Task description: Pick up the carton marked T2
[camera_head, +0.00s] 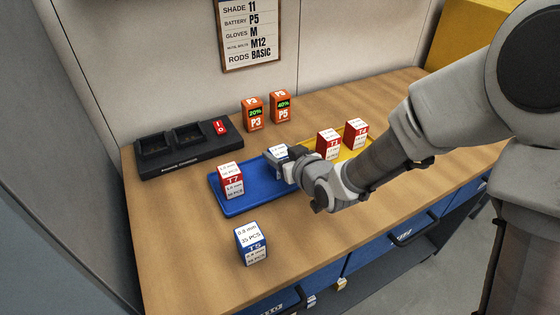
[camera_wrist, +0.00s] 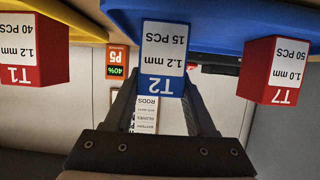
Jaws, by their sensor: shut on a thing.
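The carton marked T2 (camera_wrist: 163,58), white with a blue band, is between the fingers of my gripper (camera_wrist: 161,88) in the wrist view, where the labels appear upside down. My gripper is shut on it. In the head view the T2 carton's white top (camera_head: 278,151) shows just beyond my gripper (camera_head: 284,164), which hides much of it. It is over the back part of the blue tray (camera_head: 258,201). I cannot tell whether its base touches the tray.
The red T7 carton (camera_head: 231,180) stands at the blue tray's left end. Red T1 (camera_head: 328,143) and another red carton (camera_head: 356,134) are at the yellow tray (camera_head: 346,157). Blue T5 (camera_head: 251,244) stands in front. Orange batteries (camera_head: 253,113) and a black charger (camera_head: 187,147) are behind.

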